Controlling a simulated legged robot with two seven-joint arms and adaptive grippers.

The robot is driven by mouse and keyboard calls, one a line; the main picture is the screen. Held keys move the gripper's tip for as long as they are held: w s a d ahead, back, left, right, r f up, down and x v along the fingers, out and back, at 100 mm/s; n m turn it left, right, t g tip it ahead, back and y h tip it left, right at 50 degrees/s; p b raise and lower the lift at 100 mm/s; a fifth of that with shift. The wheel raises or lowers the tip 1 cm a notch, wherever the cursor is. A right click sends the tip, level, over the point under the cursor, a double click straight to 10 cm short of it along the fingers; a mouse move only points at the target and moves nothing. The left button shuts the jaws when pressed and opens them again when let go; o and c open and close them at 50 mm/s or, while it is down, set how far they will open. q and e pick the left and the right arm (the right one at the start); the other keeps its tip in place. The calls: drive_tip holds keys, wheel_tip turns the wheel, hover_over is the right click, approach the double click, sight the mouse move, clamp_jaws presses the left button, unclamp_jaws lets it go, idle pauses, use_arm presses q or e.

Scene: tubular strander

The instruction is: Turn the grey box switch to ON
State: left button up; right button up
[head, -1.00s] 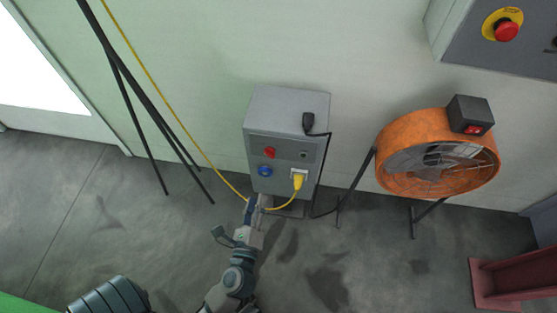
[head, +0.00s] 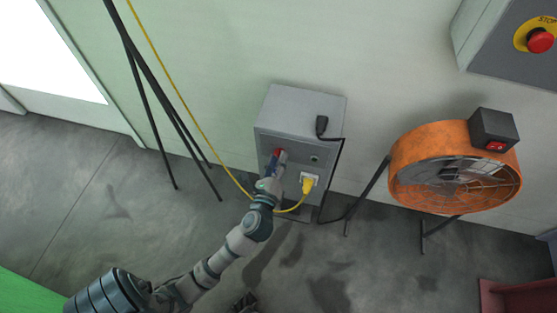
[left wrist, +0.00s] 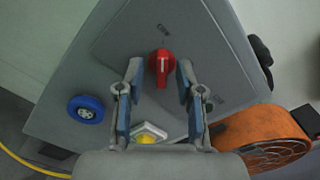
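The grey box (head: 305,108) stands against the wall. Its red switch (left wrist: 161,68) shows in the left wrist view, its grip lying nearly upright in that picture. Small labels sit above and to the right of it, too small to read surely. My left gripper (left wrist: 158,72) is open, with one finger on each side of the red switch; I cannot tell whether they touch it. In the head view the left gripper (head: 277,164) reaches the box front and partly covers the switch (head: 278,152).
A blue socket (left wrist: 86,109) and a yellow plug (head: 307,186) with its cable are on the box front. A black plug (head: 321,125) hangs at the box top. An orange fan (head: 430,140) stands right; black stand legs (head: 160,120) stand left. Floor in front is mostly clear.

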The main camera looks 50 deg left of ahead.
use_arm(q)
drive_tip(key=shift+d, duration=0.1)
clamp_jaws()
